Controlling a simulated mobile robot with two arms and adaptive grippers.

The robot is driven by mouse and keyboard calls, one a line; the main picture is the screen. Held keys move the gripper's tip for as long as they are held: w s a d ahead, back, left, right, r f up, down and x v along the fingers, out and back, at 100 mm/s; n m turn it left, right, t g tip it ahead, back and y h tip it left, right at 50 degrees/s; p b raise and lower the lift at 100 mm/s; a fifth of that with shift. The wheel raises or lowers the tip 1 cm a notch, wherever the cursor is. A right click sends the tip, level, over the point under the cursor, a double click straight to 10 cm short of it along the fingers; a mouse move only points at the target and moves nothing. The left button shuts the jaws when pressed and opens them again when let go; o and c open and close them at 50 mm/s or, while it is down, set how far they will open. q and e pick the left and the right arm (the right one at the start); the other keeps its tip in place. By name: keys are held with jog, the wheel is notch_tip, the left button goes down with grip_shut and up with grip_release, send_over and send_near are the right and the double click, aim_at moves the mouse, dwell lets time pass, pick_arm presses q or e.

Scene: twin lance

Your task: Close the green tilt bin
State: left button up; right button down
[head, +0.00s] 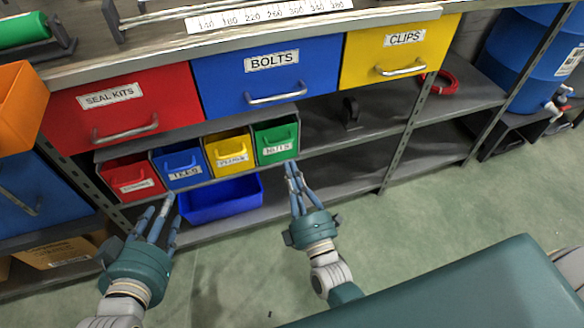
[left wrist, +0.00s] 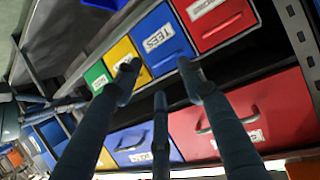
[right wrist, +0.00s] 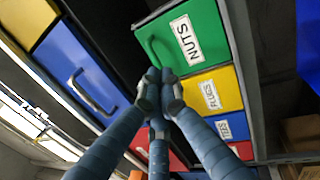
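The green tilt bin (head: 277,141), with a green handle and a white label, is at the right end of a row of small bins under the drawers. In the right wrist view it (right wrist: 180,48) reads NUTS and fills the top middle; how far it is tilted is hard to tell. My right gripper (head: 292,170) has its fingertips bunched together just below the bin's front; in the right wrist view they overlap its lower corner, and contact is unclear. My left gripper (head: 164,203) has its fingers spread, empty, below the red and blue small bins.
Yellow (head: 231,153), blue (head: 180,166) and red (head: 132,180) small bins stand left of the green one. Large drawers labelled BOLTS (head: 265,75), CLIPS and SEAL KITS sit above. A blue tote (head: 220,199) is below. The shelf right of the green bin is mostly free.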

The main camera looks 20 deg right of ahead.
aim_at(282, 143)
pick_arm(q)
jog(key=s+a+f+g+y+p, duration=0.1)
jog(key=s+a+f+g+p, duration=0.3)
jog(key=s, duration=0.5)
jog(key=s+a+f+g+y+p, duration=0.1)
jog(key=s+a+f+g+y, duration=0.1)
jog(key=s+f+g, duration=0.5)
pick_arm(e)
jog(key=w+r+g+p, duration=0.2)
jog(key=p, duration=0.1)
jog(key=shift+w+r+g, duration=0.1)
jog(key=shift+r+g, duration=0.2)
jog(key=shift+r, duration=0.05)
pick_arm(q)
jog(key=s+f+p, duration=0.1)
jog(key=s+f, duration=0.1)
jog(key=f, duration=0.8)
jog(key=s+f+p, duration=0.2)
jog(key=f, duration=0.8)
jog(key=shift+s+f+p, duration=0.3)
jog(key=shift+f, duration=0.1)
pick_arm(e)
jog(key=w+r, duration=0.1)
jog(key=w, duration=0.1)
jog(key=shift+w+a+r, duration=0.1)
jog(key=shift+w+r, duration=0.25)
jog(key=shift+r, duration=0.05)
jog(key=shift+w+r, duration=0.1)
jog(key=shift+r, duration=0.1)
